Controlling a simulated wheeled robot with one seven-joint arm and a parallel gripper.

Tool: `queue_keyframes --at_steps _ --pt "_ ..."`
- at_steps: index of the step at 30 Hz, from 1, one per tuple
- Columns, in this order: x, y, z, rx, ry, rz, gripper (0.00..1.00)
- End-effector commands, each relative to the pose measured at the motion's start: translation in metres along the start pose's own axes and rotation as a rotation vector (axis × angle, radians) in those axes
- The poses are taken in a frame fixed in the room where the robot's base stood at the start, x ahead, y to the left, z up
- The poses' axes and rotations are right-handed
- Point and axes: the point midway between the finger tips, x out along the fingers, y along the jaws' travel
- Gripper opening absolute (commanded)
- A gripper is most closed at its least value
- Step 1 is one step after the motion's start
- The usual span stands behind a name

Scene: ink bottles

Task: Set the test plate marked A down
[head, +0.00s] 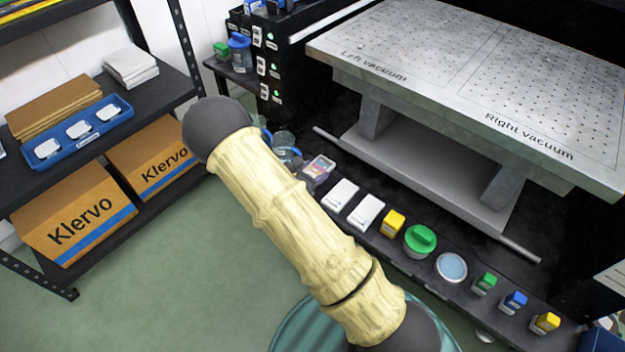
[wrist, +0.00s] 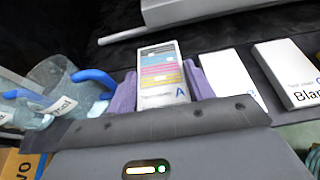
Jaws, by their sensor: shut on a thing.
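The test plate marked A (wrist: 163,76) is a white card with coloured stripes and a blue letter A. It stands between the purple fingers of my gripper (wrist: 160,88), which is shut on it. In the head view the plate (head: 321,163) shows at the left end of the narrow dark ledge, beyond my arm, with my gripper (head: 313,174) partly hidden. I cannot tell whether the plate touches the ledge. Right of it lie a white plate (wrist: 226,72) and another white plate with partly readable lettering (wrist: 287,72).
A clear jug with a blue handle (wrist: 58,88) stands close left of my gripper. Yellow (head: 392,223), green-lidded (head: 419,240) and other small containers line the ledge to the right. The vacuum table (head: 450,80) overhangs behind. A shelf rack (head: 150,90) stands left.

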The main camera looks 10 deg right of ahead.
Motion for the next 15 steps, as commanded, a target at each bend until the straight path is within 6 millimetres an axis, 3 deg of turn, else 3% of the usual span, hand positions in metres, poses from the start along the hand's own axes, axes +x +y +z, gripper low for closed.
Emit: queue_keyframes --at_steps 8,15 --pt "0.013 0.000 -0.033 -0.002 -0.001 0.001 0.28" --pt "0.014 0.000 -0.034 0.000 -0.001 0.000 0.28"
